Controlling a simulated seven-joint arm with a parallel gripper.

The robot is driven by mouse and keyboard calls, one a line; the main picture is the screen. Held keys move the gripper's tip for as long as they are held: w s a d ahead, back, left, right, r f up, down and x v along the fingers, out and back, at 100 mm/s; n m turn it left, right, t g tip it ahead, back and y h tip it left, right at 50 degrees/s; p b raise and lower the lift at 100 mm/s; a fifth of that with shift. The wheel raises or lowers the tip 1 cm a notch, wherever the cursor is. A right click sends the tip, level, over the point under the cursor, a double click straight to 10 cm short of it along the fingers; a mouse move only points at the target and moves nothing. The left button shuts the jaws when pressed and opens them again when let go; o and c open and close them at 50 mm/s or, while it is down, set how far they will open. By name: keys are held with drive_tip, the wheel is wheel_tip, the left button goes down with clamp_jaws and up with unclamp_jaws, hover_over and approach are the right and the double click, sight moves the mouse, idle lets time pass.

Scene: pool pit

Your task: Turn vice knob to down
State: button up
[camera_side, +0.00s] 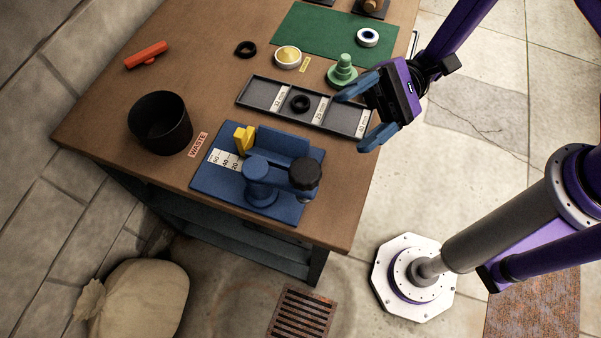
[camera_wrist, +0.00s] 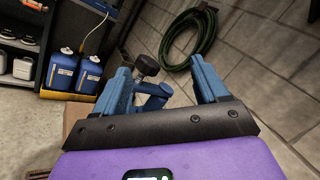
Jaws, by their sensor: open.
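The vice (camera_side: 262,190) is a blue fixture on a blue base plate near the table's front edge. Its black round knob (camera_side: 305,175) sits at the right end. A yellow block (camera_side: 244,138) stands at the rear left beside a white scale with numbers. In the wrist view the black knob (camera_wrist: 146,64) and blue vice body (camera_wrist: 153,92) show between my fingers, farther off. My gripper (camera_side: 358,116) has blue fingers spread apart, empty, above the table's right edge, to the right of and behind the vice. The fingers also show in the wrist view (camera_wrist: 160,75).
A divided black tray (camera_side: 257,95) holding a black ring (camera_side: 299,104) lies close to my gripper. A green stepped piece (camera_side: 342,72) stands behind it. A black waste bin (camera_side: 160,124) is left of the vice. A green mat (camera_side: 312,36) lies at the back.

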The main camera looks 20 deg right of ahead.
drive_tip(key=w+f+m+g+h, duration=0.1)
drive_tip(key=w+m+g+h, duration=0.3)
drive_tip(key=w+g+h, duration=0.15)
approach(299, 183)
drive_tip(key=x, duration=1)
idle(0.3)
drive_tip(key=shift+d, duration=0.1)
drive_tip(key=c, duration=1)
